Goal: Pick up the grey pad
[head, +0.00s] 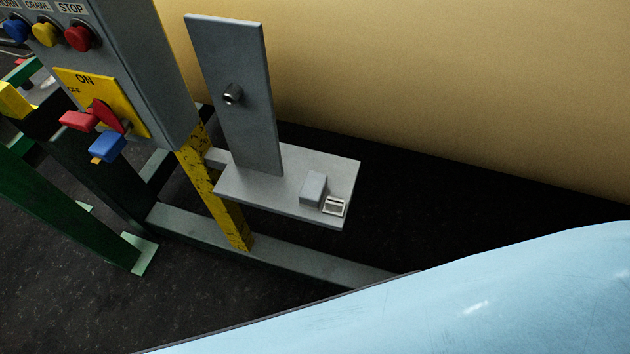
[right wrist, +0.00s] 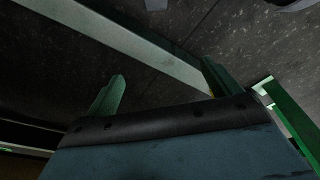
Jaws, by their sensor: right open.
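The grey pad (head: 313,188) is a small block on a light grey shelf (head: 255,196) in the head view. A small white-framed piece (head: 334,206) lies at its lower right, close to the shelf's front corner. My right gripper (right wrist: 163,70) shows in the right wrist view with its two fingers wide apart and nothing between them. The pad is not in that view, and no gripper shows in the head view. My left gripper is out of sight.
A control panel (head: 140,50) with buttons and a yellow-black post (head: 228,218) stand left. A tan wall (head: 430,90) lies behind. A light-blue surface, unclear whose, covers the lower right.

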